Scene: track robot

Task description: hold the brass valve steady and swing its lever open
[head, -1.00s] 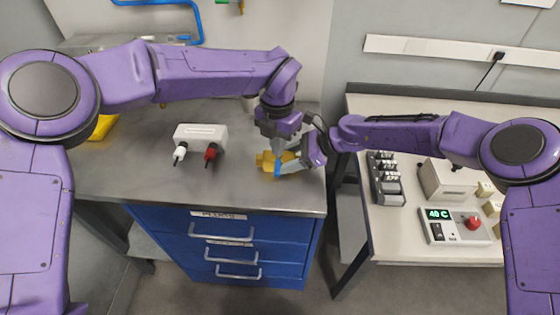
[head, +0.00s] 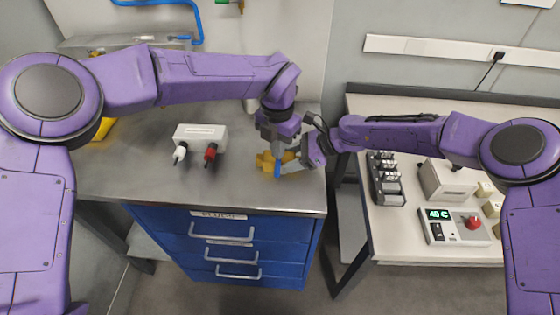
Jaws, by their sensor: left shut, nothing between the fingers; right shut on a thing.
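The brass valve (head: 263,161) lies on the grey top of the blue drawer cabinet, near its right end. Its blue lever (head: 277,170) shows on the near side of the valve, pointing roughly towards the front edge. My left gripper (head: 278,153) points down from above at the lever, shut with nothing between its fingers; whether it touches the lever I cannot tell. My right gripper (head: 285,168) reaches in from the right and is shut on the valve. The fingers hide the valve's right part.
A white box with a white and a red connector (head: 201,134) stands left of the valve. The blue drawer cabinet (head: 180,222) is below. A pale bench (head: 391,238) with a 40 C controller (head: 455,227) and a dark rack (head: 387,180) is at right, across a gap.

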